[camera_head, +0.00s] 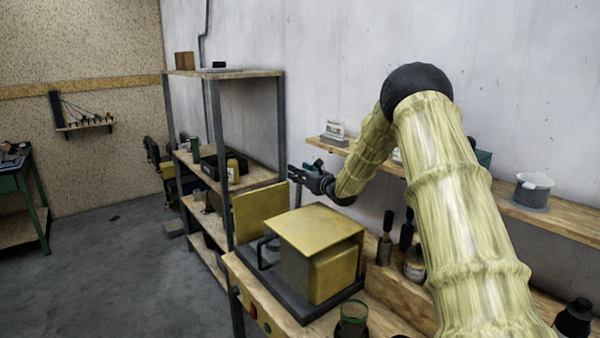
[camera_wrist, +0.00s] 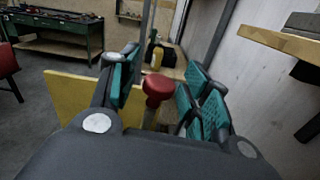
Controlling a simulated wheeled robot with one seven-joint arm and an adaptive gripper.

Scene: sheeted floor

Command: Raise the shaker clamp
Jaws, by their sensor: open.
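The yellow shaker stands on the bench. Its flat top plate (camera_head: 315,232) sits over a boxy body (camera_head: 335,272) on a dark base (camera_head: 285,300), with a black bar handle (camera_head: 264,252) at the left. An upright yellow panel (camera_head: 258,208) stands behind; it also shows at left in the wrist view (camera_wrist: 68,98). My gripper (camera_head: 303,173) is above and behind the top plate, pointing left. In the wrist view its teal-padded fingers are open, with a red knob (camera_wrist: 158,87) on a stem between them, apparently not gripped. Whether this knob is the clamp's handle is unclear.
A metal-framed shelf rack (camera_head: 225,74) stands left of the shaker. A wall shelf (camera_head: 530,212) with a white pot (camera_head: 533,188) runs at right. Bottles (camera_head: 414,265) and a green-rimmed cup (camera_head: 352,318) stand near the shaker.

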